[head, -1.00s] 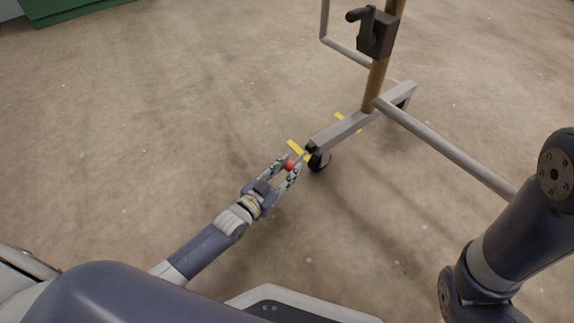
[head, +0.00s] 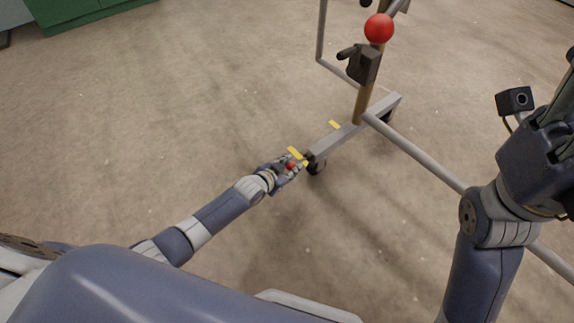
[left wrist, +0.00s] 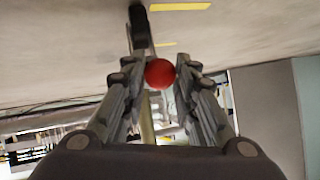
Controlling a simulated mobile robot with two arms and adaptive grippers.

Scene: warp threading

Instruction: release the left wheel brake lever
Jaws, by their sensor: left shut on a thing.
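The left wheel brake lever ends in a red ball knob (head: 291,165), low beside the near caster wheel (head: 317,166) of the metal frame. My left gripper (head: 292,164) is shut on this knob. In the left wrist view the red knob (left wrist: 160,73) sits between the two fingertips, and the lever behind it is mostly hidden. My right gripper (head: 560,115) is only partly in view at the right edge, and its fingertips cannot be made out.
The frame's grey foot beam (head: 345,136) carries a brown upright with a dark crank box (head: 364,65). Another red ball (head: 379,28) shows higher up. Yellow floor marks (head: 297,155) lie by the wheel. A long rail (head: 420,155) runs right. Floor to the left is clear.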

